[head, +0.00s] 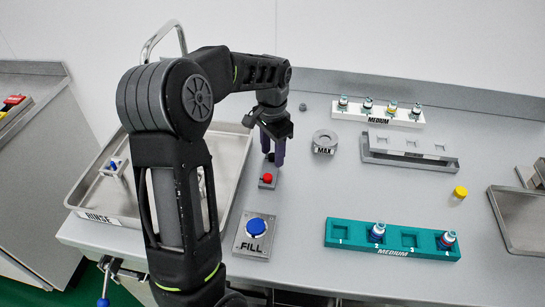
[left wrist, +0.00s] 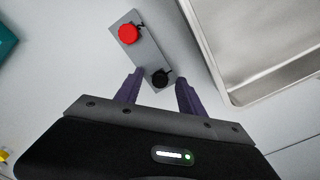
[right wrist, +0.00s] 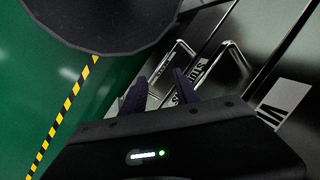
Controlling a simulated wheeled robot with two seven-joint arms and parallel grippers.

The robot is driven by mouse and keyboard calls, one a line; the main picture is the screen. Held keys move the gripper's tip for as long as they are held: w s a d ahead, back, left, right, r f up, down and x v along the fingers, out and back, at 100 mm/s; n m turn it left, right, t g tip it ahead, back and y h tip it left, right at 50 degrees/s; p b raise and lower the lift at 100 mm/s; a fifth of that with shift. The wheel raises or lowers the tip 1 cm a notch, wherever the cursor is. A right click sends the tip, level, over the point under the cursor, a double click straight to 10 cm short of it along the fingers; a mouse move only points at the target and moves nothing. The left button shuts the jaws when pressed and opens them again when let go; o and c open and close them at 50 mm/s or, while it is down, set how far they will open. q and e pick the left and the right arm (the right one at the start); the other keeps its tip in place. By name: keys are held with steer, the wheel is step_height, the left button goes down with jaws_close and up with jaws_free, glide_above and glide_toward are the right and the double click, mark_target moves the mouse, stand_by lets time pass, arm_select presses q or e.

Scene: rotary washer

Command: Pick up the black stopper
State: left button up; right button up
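The black stopper (left wrist: 160,79) sits on a small grey block, next to a red stopper (left wrist: 128,34). In the left wrist view it lies between the fingertips of my left gripper (left wrist: 160,82), which is open with a gap on both sides of it. In the head view my left gripper (head: 272,155) points down over the far end of the grey block (head: 262,183), and the red stopper (head: 268,178) shows at its near end. The black stopper is mostly hidden there by the fingers. My right gripper (right wrist: 160,85) is apart from all this, below near drawer fronts, its fingers apart.
A metal rinse tray (head: 90,195) stands left of the block. A blue FILL button (head: 256,226) lies in front. A grey MAX disc (head: 324,142), a teal medium rack (head: 345,232) and a white rack (head: 350,113) stand to the right. The counter between them is clear.

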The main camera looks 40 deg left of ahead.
mark_target(273, 155)
arm_select(q)
jaws_close()
stand_by(0.6)
step_height(273, 155, up, 10)
steer(key=shift+b, duration=0.3)
steer(key=shift+r, duration=0.1)
stand_by(0.6)
